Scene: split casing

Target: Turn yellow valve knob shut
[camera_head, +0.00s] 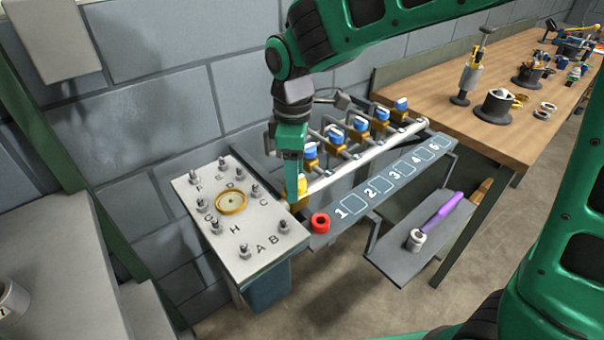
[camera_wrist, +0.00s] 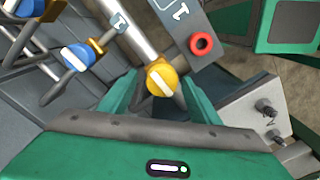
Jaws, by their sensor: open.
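The yellow valve knob (camera_head: 302,187) sits at the near end of the pipe rack, beside the box marked 1. In the wrist view the yellow knob (camera_wrist: 162,80) is round, with a white bar slanting from upper left to lower right. My gripper (camera_head: 293,174) points down at the knob and partly hides it in the head view. In the wrist view my gripper (camera_wrist: 158,88) is open, with one green finger on each side of the knob. I cannot tell whether either finger touches it.
Several blue valve knobs (camera_head: 361,125) follow along the white pipe (camera_head: 365,160). A red ring (camera_head: 320,222) lies on the numbered plate. A lettered panel with bolts (camera_head: 245,237) stands at left. A lower shelf (camera_head: 408,262) holds a purple-handled tool. A wooden bench (camera_head: 505,130) stands at right.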

